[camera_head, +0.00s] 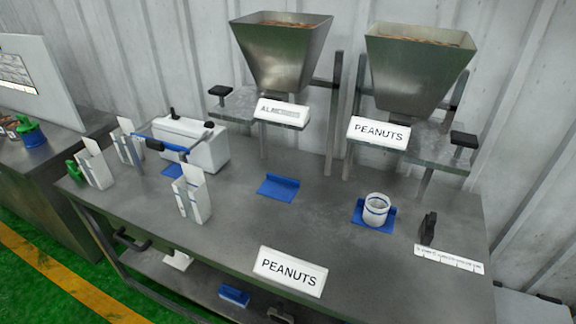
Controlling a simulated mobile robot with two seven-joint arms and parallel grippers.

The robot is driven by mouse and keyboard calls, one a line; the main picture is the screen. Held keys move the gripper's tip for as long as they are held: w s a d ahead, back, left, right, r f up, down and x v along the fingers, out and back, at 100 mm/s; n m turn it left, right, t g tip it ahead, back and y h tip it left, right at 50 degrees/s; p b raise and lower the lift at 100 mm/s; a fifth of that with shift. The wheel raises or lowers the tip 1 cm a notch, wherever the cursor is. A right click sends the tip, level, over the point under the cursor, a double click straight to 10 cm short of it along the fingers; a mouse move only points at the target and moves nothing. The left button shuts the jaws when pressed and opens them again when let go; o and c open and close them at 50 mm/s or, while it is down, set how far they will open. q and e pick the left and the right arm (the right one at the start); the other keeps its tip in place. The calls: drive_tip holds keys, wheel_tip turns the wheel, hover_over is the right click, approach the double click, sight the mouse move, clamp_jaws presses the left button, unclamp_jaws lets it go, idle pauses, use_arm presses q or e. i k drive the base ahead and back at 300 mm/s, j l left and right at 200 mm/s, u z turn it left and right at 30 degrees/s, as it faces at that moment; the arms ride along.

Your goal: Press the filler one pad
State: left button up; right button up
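Two metal hopper fillers stand at the back of the grey table. The left hopper (277,55) has a partly unreadable sign (281,113) that seems to start with "AL". The right hopper (415,75) has a "PEANUTS" sign (378,132). A black pad (220,91) sits at the left filler's left side. Another black pad (464,139) sits at the right filler's right side. I cannot tell which filler is number one. Neither gripper is in view.
An empty blue holder (278,187) lies below the left hopper. A white machine with a blue bar (190,145) and white upright holders (192,195) stand at left. A loose "PEANUTS" sign (290,272) is at the front edge. The table's middle is mostly clear.

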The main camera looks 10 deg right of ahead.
sight(462, 139)
drive_tip(key=z, duration=1.25)
